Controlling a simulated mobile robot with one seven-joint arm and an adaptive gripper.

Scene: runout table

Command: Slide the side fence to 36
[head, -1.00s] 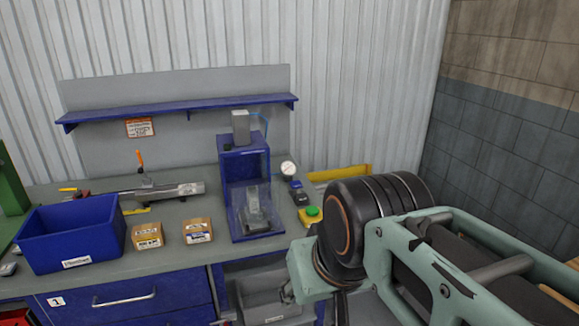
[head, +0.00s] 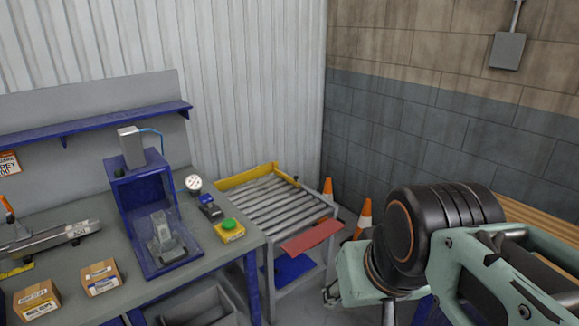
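A roller table (head: 318,212) with grey rollers stands in the corner, right of the bench. A yellow rail (head: 247,176) runs along its back edge; I cannot tell whether this is the side fence. No scale or number 36 is readable on it. On the bench at the far left, a steel bar (head: 48,236) with an orange lever (head: 6,204) is cut off by the picture's edge. My arm fills the lower right. A small dark part at its end, seemingly my gripper (head: 331,293), shows low beside the arm, mostly hidden, apart from rail and bar.
A red flap (head: 312,236) sits at the roller table's front. Orange cones (head: 364,218) stand behind it by the block wall. The bench holds a blue press stand (head: 150,195), a gauge (head: 193,183), a green-button box (head: 229,230) and cartons (head: 101,278).

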